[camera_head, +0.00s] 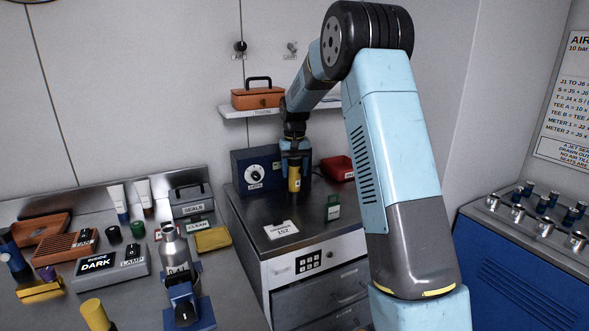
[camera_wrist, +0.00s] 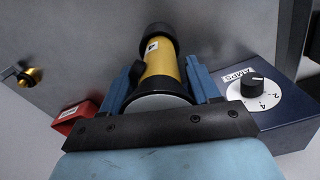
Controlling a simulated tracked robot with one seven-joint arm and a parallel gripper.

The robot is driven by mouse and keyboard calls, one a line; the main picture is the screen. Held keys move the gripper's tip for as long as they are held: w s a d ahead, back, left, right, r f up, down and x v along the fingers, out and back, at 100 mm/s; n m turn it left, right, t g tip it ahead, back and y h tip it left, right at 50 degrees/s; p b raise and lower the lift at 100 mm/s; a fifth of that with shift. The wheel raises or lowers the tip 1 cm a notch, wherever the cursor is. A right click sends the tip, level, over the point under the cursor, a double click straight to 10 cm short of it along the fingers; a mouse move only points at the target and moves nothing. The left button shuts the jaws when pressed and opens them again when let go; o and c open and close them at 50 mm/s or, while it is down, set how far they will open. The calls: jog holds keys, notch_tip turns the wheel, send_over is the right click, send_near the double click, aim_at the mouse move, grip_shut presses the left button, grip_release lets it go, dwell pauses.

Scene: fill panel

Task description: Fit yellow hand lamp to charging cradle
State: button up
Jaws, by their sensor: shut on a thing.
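The yellow hand lamp (camera_head: 294,181) is upright in my gripper (camera_head: 294,163), over the dark top of the drawer cabinet. In the wrist view the lamp (camera_wrist: 161,68) shows a yellow barrel, a black far end and a pale near end. The blue fingers of my gripper (camera_wrist: 165,90) are shut on its two sides. I cannot tell whether its lower end touches the cabinet top. A dark blue box with an AMPS dial (camera_head: 257,176) stands beside the lamp; it is also in the wrist view (camera_wrist: 284,98). I cannot clearly make out a charging cradle.
A red bin (camera_head: 338,168) stands right of the lamp. A green-labelled item (camera_head: 333,207) and a white card (camera_head: 282,230) lie on the cabinet top (camera_head: 250,215). A shelf with an orange case (camera_head: 258,98) is above. The left bench holds a silver bottle (camera_head: 173,252) and another yellow cylinder (camera_head: 95,314).

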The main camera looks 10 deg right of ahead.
jog(key=shift+f, duration=0.6)
jog(key=o, duration=1.4)
jog(key=shift+c, duration=0.2)
notch_tip(320, 180, up, 14)
jog(key=shift+f, duration=0.15)
jog(key=shift+s, duration=0.1)
